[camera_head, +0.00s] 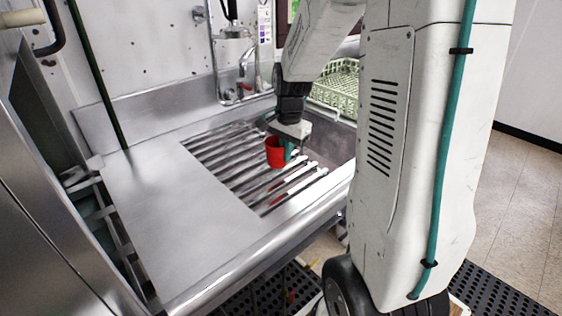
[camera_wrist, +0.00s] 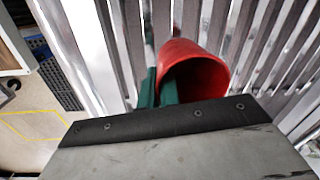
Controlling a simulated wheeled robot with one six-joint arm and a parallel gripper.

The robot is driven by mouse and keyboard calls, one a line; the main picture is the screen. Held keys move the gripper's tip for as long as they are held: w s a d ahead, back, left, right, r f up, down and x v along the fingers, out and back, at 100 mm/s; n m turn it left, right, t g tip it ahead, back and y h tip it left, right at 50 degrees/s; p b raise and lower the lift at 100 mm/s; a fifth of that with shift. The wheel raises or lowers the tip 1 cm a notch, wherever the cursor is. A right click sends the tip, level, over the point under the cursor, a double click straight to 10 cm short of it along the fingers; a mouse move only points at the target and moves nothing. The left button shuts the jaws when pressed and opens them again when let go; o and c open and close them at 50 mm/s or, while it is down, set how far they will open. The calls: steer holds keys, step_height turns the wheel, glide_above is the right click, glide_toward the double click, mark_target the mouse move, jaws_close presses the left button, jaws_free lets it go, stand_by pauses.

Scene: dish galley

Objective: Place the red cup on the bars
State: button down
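The red cup (camera_head: 274,155) is upright, or nearly so, over the metal bars (camera_head: 232,160) in the head view. In the wrist view the cup (camera_wrist: 203,62) shows its open mouth, with the bars (camera_wrist: 258,50) behind it. My gripper (camera_wrist: 158,88) has its green fingers close together at the cup's near left rim, one seemingly inside the cup and one outside, so it is shut on the cup's wall. In the head view my gripper (camera_head: 288,150) is at the cup's right side. I cannot tell whether the cup's base touches the bars.
A bare steel counter (camera_head: 175,215) lies left of the bars. A pale green dish rack (camera_head: 338,88) stands behind, to the right. A faucet (camera_head: 243,68) is at the back wall. Black perforated mats (camera_head: 500,292) lie on the floor.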

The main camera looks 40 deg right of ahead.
mark_target(281, 162)
steer(key=shift+w+a, duration=0.2)
steer(key=shift+w, duration=0.1)
steer(key=shift+w+a+f, duration=0.1)
steer(key=shift+w+f, duration=0.05)
steer(key=shift+f, duration=0.75)
steer(key=shift+w+a+f, duration=0.1)
steer(key=shift+f, duration=0.8)
steer(key=c, duration=1.6)
jaws_free()
steer(key=shift+f, duration=0.15)
steer(key=shift+c, duration=0.2)
